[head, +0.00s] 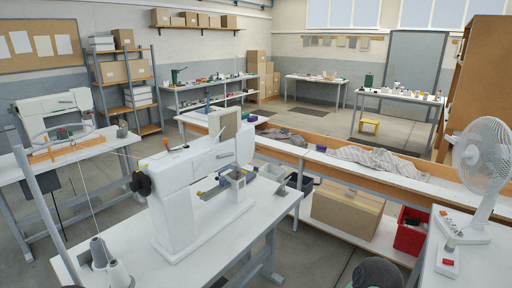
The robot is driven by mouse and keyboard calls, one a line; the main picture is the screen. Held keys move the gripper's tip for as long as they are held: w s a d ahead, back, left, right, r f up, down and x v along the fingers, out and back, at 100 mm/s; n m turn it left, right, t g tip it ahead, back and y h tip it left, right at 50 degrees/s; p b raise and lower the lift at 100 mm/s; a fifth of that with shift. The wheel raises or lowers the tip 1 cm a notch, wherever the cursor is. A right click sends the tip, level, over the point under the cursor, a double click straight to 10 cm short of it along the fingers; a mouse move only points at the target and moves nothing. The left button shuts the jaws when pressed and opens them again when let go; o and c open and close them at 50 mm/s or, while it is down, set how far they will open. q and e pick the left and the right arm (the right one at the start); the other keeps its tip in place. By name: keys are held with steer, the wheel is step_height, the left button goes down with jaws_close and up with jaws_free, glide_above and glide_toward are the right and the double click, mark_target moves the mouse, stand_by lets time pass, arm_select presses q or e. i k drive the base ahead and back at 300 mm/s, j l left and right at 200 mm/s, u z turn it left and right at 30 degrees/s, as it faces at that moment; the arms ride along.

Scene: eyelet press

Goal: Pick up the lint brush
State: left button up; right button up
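I cannot make out a lint brush anywhere in the head view. Small items on the far right table (397,97), the far middle table (318,79) and the back-left bench (208,85) are too small to identify. Neither of my grippers shows in this view.
A white sewing machine (195,185) stands on the near table, with thread cones (100,252) at its left. A long bench with grey cloth (380,160) runs behind. A white fan (480,165) stands at right, near a red crate (409,232).

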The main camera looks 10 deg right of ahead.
mark_target(319, 148)
steer(key=i+l+z, duration=0.2)
steer(key=i+z, duration=0.2)
steer(key=i, duration=0.15)
steer(key=i+z, duration=0.4)
steer(key=i, duration=0.15)
steer(key=i+j+z, duration=0.15)
steer(key=i+z, duration=0.2)
steer(key=i, duration=0.25)
steer(key=i+l+u, duration=0.3)
steer(key=i+l, duration=0.15)
steer(key=i, duration=0.15)
steer(key=i+l+u, duration=0.35)
steer(key=i+l, duration=0.2)
